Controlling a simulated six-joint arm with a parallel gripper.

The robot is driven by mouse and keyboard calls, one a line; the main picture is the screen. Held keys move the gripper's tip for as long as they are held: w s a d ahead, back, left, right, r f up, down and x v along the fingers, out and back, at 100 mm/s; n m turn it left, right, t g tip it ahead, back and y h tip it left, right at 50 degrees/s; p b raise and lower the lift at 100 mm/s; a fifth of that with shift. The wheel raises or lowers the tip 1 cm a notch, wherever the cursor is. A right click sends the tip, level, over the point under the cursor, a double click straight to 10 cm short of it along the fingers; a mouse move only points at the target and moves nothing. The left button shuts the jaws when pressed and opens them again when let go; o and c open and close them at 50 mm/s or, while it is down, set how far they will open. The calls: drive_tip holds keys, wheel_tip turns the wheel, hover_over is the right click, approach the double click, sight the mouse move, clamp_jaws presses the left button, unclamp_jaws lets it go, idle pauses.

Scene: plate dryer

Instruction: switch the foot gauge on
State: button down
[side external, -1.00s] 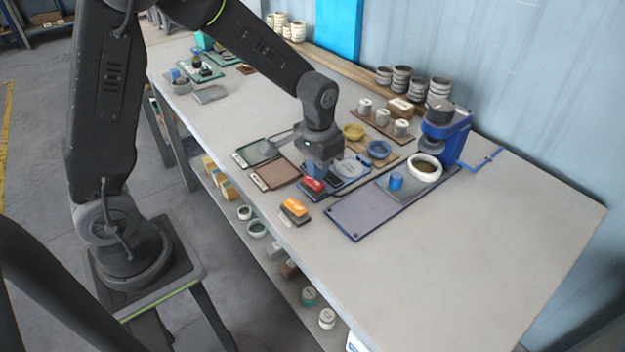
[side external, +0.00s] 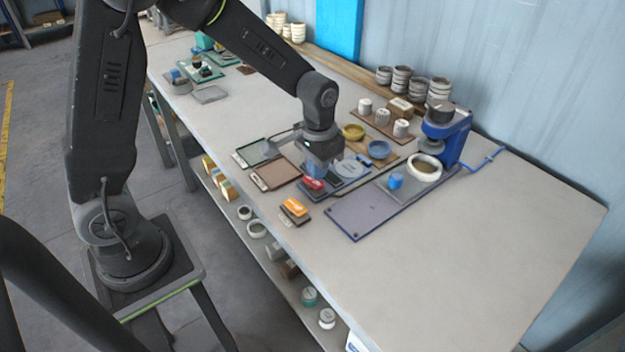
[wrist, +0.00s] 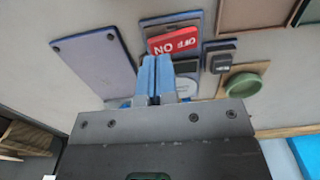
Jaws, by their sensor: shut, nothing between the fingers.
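Which way the rocker is tilted is unclear. A round grey dial plate (side external: 350,168) lies beside the switch, partly behind the gripper.
An orange-topped block (side external: 295,207) lies in front of the switch. A black rocker (wrist: 222,57) is close by. The table's right part is clear.

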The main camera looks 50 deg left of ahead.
sight(318, 184)
drive_tip(key=shift+f, duration=1.35)
idle(0.9)
drive_tip(key=shift+r, duration=3.55)
drive_tip(key=shift+r, duration=0.15)
drive_tip(key=s+r+t, duration=0.2)
drive_tip(key=s+r, duration=0.4)
drive_tip(key=s, duration=0.2)
drive_tip(key=s+r+t, duration=0.3)
drive_tip(key=s+r, duration=0.2)
drive_tip(key=s, duration=0.4)
drive_tip(key=shift+s+d+r+t, duration=0.25)
drive_tip(key=shift+d+r+t, duration=0.1)
drive_tip(key=shift+d, duration=0.1)
